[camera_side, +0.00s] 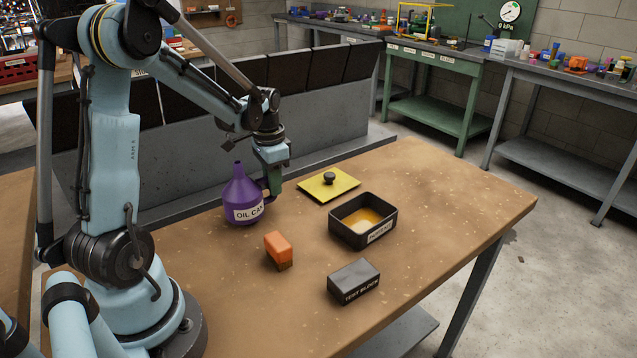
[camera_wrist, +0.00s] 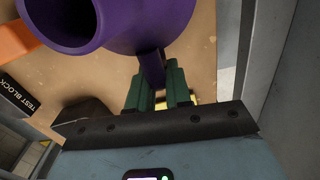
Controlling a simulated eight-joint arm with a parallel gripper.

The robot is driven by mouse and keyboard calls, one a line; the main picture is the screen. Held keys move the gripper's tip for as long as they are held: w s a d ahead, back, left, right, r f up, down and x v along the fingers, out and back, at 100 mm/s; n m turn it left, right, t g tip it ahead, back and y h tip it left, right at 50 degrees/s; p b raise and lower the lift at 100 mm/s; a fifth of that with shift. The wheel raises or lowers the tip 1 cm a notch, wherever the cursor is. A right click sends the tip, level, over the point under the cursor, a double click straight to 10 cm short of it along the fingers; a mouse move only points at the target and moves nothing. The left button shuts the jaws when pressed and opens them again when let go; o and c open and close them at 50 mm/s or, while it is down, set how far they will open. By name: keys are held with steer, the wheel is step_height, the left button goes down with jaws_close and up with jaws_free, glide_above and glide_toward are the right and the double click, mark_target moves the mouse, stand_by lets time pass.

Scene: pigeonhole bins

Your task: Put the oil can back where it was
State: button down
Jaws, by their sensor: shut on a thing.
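The purple oil can (camera_side: 241,196) with a white label stands upright at the table's back left edge in the side view. It fills the top of the wrist view (camera_wrist: 140,22), with its round spout opening at the upper left. My gripper (camera_side: 271,187) is beside the can on its right. In the wrist view its green fingers (camera_wrist: 158,85) are shut on the can's purple handle. The can's base is at or very near the tabletop; I cannot tell whether it touches.
On the wooden table (camera_side: 440,205) are an orange block (camera_side: 278,247), a grey test block (camera_side: 354,281), a black open tray (camera_side: 362,231) with yellowish contents, and a yellow lid (camera_side: 329,184) with a black knob. A row of dark pigeonhole bins (camera_side: 267,80) stands behind. The table's right side is clear.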

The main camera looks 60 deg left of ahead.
steer(key=shift+f, duration=0.65)
steer(key=shift+f, duration=0.1)
steer(key=c, duration=1.1)
jaws_free()
steer(key=shift+o, duration=0.2)
